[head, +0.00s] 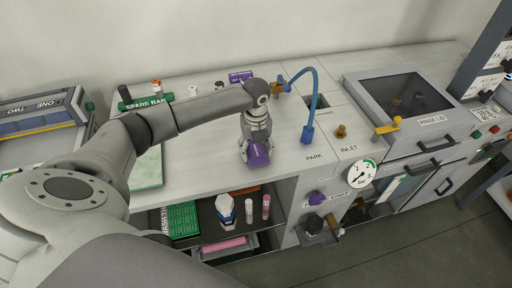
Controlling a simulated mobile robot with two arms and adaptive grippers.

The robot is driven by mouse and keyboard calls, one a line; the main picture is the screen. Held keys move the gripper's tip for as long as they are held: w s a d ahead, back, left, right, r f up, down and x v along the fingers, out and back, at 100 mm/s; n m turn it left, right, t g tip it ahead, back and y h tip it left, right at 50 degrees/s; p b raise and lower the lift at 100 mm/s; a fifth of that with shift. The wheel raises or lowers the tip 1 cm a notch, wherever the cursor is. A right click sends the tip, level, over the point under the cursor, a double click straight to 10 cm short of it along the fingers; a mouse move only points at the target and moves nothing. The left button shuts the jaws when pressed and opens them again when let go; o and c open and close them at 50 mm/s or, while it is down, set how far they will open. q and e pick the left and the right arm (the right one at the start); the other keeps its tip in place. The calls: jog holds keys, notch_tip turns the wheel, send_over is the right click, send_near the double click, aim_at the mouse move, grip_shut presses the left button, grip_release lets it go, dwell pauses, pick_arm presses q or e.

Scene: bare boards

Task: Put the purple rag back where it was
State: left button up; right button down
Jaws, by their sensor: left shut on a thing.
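The purple rag (260,157) is in the jaws of my left gripper (256,150), at the front edge of the white counter. The gripper points down and is shut on the rag, covering its upper part. I cannot tell whether the rag touches the counter. A small purple piece with pale markings (241,76) is at the back of the counter, partly behind my left arm. My right gripper is not in view.
A blue hose (316,88) arches over the counter by the PARK label. A lidded rinse basin (407,100) stands at right. The shelf below holds a spray bottle (226,209), small bottles and a green crate (183,220). Bare counter (205,145) lies left of the gripper.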

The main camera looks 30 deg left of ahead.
aim_at(256, 150)
pick_arm(q)
jog(key=shift+f, duration=0.1)
jog(key=o, duration=0.9)
jog(key=shift+o, duration=0.4)
notch_tip(256, 150, up, 12)
jog(key=b, duration=0.2)
jog(key=shift+d, duration=0.1)
